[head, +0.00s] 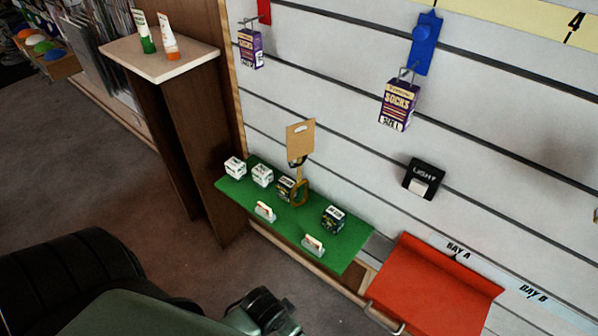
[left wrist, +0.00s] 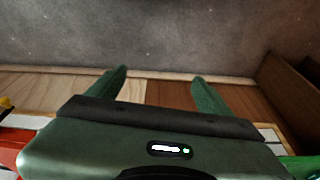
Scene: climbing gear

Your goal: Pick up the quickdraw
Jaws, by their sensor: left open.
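The quickdraw (head: 300,190) shows in the head view as a gold carabiner with a dark strap, hanging below or fixed to a tan card (head: 300,139) with a slot. It is at the green shelf (head: 345,232), among small boxes; I cannot tell whether it touches the shelf. My left gripper (left wrist: 158,76) shows in the left wrist view with two green fingers apart and nothing between them, above a wooden ledge. The quickdraw does not show in that view. My right gripper is not in view.
Several small boxes and two white tag holders stand on the green shelf. A red tray (head: 437,285) is to its right. A brown stand (head: 197,130) holds two tubes.

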